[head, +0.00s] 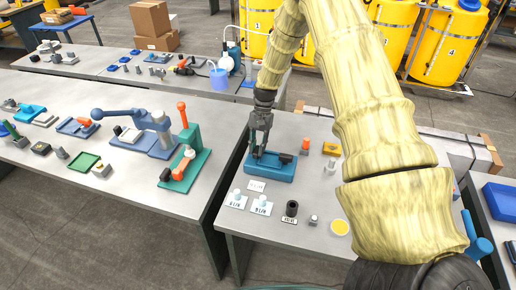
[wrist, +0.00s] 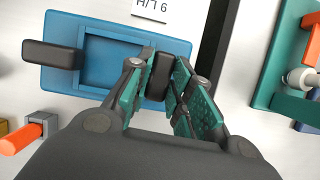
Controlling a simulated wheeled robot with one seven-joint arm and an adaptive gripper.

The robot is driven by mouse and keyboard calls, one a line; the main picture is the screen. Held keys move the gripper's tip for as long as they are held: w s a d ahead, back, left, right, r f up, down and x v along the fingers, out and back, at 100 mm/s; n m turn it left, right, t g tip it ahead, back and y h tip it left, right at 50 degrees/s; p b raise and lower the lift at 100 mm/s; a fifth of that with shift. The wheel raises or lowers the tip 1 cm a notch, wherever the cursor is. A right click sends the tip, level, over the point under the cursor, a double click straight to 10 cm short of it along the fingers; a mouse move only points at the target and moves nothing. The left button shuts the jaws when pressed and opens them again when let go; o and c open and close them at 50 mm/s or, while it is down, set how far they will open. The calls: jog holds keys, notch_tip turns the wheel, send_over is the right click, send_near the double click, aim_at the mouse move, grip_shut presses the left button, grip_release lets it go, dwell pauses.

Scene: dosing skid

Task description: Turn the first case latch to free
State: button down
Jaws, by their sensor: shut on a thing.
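A blue case (head: 269,173) lies on the front table in the head view, with a recessed middle that shows in the wrist view (wrist: 112,58). It has two black latches. My gripper (head: 258,154) is over the case's left end in the head view. In the wrist view my gripper (wrist: 160,88) is shut around one black latch (wrist: 161,74), with a green-padded finger on each side. That latch lies across the short way of the case. The other black latch (wrist: 52,54) lies lengthwise and sticks out past the case's end; it also shows in the head view (head: 286,158).
Labelled cards (head: 262,206), a black cup (head: 291,208) and a yellow disc (head: 340,227) lie in front of the case. An orange-topped part (head: 305,145) stands to its right. A green lever fixture (head: 185,165) is on the left table, across a gap.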

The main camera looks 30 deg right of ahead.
jog(key=shift+n, duration=0.4)
jog(key=c, duration=1.3)
grip_release()
jog(key=v, duration=1.2)
jog(key=shift+w, duration=0.15)
